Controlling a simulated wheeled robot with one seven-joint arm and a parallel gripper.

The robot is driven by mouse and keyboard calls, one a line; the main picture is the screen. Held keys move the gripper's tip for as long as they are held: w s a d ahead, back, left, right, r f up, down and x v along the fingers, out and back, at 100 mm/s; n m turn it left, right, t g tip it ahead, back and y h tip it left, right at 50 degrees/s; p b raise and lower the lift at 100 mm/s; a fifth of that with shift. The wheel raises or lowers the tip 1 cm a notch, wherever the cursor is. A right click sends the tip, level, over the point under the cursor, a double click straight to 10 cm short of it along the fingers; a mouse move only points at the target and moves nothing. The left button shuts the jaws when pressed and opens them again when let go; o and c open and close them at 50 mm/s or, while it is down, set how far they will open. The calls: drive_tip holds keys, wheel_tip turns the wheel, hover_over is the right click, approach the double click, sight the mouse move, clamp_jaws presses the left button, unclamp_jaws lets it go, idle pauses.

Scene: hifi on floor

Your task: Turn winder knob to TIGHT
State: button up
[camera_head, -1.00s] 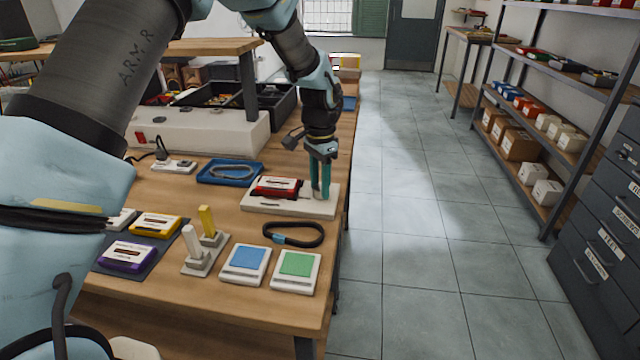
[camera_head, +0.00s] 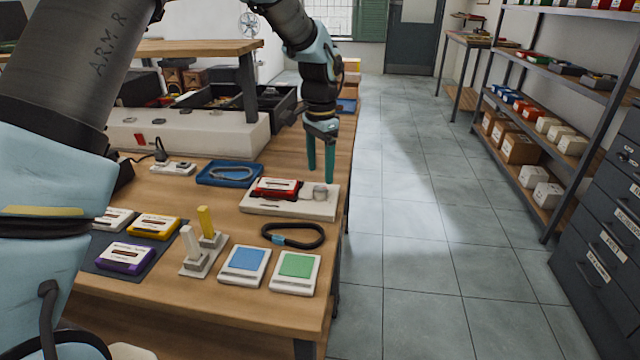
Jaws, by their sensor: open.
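A pale winder board (camera_head: 262,207) lies on the wooden bench near its right edge. A red cassette (camera_head: 277,188) sits on it. The round grey winder knob (camera_head: 320,191) stands at the board's right end, uncovered. My gripper (camera_head: 321,180) points down just above and behind the knob, with its two green fingers apart and nothing between them. The fingertips look clear of the knob. Any TIGHT marking is too small to read.
A blue tray (camera_head: 231,173) with a cable loop lies behind left. A black belt loop (camera_head: 293,235), a blue pad (camera_head: 244,266) and a green pad (camera_head: 295,272) lie in front. A long beige box (camera_head: 190,133) stands behind. Open floor lies to the right.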

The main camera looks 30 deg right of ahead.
sight(320, 188)
drive_tip(key=shift+r+b, duration=0.35)
drive_tip(key=shift+r, duration=2.45)
